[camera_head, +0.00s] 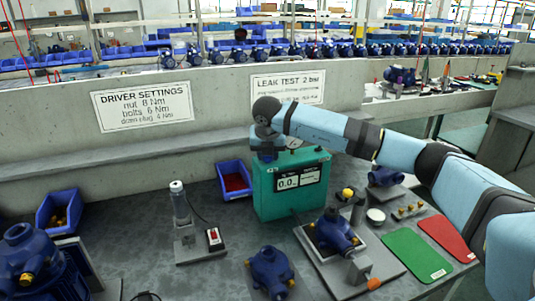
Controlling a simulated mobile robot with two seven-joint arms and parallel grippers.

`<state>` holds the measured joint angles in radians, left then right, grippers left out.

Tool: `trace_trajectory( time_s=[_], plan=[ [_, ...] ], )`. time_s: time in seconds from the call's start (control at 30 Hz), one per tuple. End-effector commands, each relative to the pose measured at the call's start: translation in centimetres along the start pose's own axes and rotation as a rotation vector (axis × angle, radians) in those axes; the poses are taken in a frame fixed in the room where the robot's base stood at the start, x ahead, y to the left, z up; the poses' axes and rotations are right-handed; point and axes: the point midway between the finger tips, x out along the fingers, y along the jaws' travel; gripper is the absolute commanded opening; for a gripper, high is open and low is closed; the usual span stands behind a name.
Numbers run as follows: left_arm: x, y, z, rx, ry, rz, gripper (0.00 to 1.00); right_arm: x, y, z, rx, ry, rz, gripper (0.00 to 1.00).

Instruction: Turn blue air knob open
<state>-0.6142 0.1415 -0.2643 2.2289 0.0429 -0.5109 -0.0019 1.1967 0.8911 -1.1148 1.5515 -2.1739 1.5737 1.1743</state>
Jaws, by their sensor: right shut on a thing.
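The green leak tester box (288,187) stands on the grey bench, with a display reading about 0.0 on its front. My right arm reaches in from the right, and its gripper (267,156) points down at the left part of the box top. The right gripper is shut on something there. It is at the place of the blue air knob, but the gripper covers the knob, so its turn position cannot be seen. My left gripper is not in view.
A blue pump (333,233) sits in a fixture right of the box, with another pump (270,271) in front. A red-filled blue bin (234,180) and a driver stand (183,220) are to the left. Green (416,255) and red (447,237) mats lie at right.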

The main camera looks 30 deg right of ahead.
Motion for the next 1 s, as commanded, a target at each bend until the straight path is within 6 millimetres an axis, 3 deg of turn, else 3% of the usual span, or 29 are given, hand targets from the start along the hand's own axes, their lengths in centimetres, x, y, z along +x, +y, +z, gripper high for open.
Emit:
trace_trajectory(
  time_s=[0.5, 1.0],
  plan=[
    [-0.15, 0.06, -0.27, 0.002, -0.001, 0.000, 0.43, -0.07, -0.21, 0.10, -0.414, 0.000, 0.174, 0.11],
    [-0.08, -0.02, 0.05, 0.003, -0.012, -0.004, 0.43, -0.05, -0.26, 0.13, -0.596, 0.000, 0.248, 0.11]
  ],
)
